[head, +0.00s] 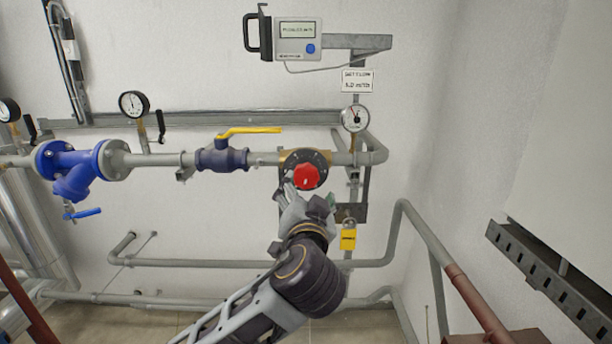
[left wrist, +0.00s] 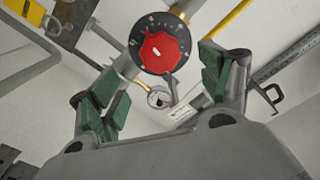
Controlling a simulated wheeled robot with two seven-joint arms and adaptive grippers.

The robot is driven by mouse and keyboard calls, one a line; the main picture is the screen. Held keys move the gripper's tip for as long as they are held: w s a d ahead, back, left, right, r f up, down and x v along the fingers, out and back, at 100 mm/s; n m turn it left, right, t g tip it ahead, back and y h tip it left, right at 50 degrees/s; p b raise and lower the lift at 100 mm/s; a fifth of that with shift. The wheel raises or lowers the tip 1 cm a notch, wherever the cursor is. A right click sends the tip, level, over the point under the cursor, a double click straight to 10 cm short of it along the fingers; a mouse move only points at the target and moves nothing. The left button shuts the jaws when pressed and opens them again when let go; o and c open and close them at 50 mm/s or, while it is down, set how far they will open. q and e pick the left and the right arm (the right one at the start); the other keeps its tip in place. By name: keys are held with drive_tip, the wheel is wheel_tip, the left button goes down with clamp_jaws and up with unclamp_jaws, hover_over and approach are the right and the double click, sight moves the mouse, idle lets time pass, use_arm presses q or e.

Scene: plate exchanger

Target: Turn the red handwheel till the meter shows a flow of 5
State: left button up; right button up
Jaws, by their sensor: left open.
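The red handwheel (head: 307,177) sits on a round black dial on the pipe in the head view. In the left wrist view the red handwheel (left wrist: 161,53) shows ahead, between and beyond the green finger pads. My left gripper (head: 306,197) is just below the handwheel, open and empty; its fingers (left wrist: 160,90) stand wide apart in the left wrist view. No contact with the wheel is seen. The meter (head: 297,42) is a grey box with a small screen at the top; its reading is too small to make out. My right gripper is not in view.
A yellow-handled valve (head: 222,157) and a blue strainer (head: 80,170) sit left on the same pipe. A round gauge (head: 355,118) and a paper sign (head: 357,81) are to the right. A yellow tag (head: 348,239) hangs below. A perforated metal rail (head: 548,280) juts in at right.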

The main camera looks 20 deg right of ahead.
sight(306, 179)
use_arm(q)
drive_tip(key=p+x, duration=0.1)
drive_tip(key=x, duration=0.5)
drive_tip(key=shift+w, duration=0.2)
drive_tip(key=shift+p+x, duration=0.5)
drive_tip(key=shift+x, duration=0.9)
drive_tip(key=shift+d, duration=0.1)
drive_tip(key=c, duration=1)
